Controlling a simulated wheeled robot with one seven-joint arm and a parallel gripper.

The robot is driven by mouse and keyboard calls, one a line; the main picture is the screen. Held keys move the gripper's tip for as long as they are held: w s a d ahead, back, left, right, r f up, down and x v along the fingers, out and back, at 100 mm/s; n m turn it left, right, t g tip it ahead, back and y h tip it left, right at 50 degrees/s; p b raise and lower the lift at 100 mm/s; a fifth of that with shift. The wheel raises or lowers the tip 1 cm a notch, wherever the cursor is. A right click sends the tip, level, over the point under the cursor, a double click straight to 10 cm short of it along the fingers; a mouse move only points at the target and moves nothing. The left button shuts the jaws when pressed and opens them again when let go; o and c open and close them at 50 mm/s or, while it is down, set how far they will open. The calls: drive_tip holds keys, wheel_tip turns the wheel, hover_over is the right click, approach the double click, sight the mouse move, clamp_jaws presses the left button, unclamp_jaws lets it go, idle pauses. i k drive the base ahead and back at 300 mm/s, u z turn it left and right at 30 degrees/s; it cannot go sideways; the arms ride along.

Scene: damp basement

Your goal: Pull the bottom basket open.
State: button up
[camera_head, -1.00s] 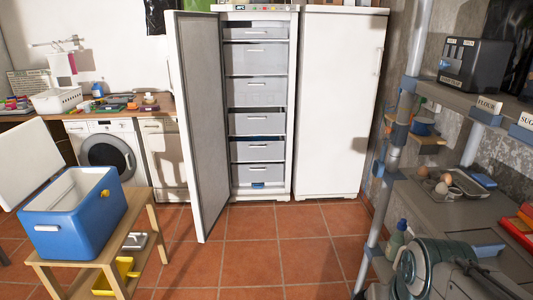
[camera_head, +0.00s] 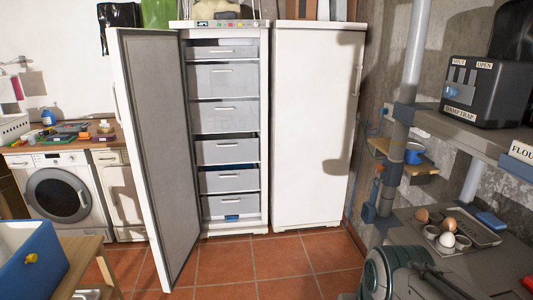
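An upright freezer (camera_head: 265,130) stands at the back with its door (camera_head: 155,160) swung open to the left. Inside it is a column of several pale grey drawer-like baskets with handles. The bottom basket (camera_head: 231,207) is the lowest one, pushed in, with a small blue patch at its lower front. The gap above it is dark. A dark green-grey piece of my own arm (camera_head: 392,272) shows at the lower right. My gripper's fingers do not show.
A closed white cabinet (camera_head: 310,130) stands right of the freezer. A blue cooler (camera_head: 28,265) on a wooden stand (camera_head: 85,262) is at the lower left. A grey shelf unit (camera_head: 415,215) with eggs lines the right. The tiled floor (camera_head: 265,265) before the freezer is clear.

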sight(244, 181)
drive_tip(key=u, duration=0.1)
drive_tip(key=i, duration=1.6)
drive_tip(key=u, duration=0.3)
drive_tip(key=i, duration=1.95)
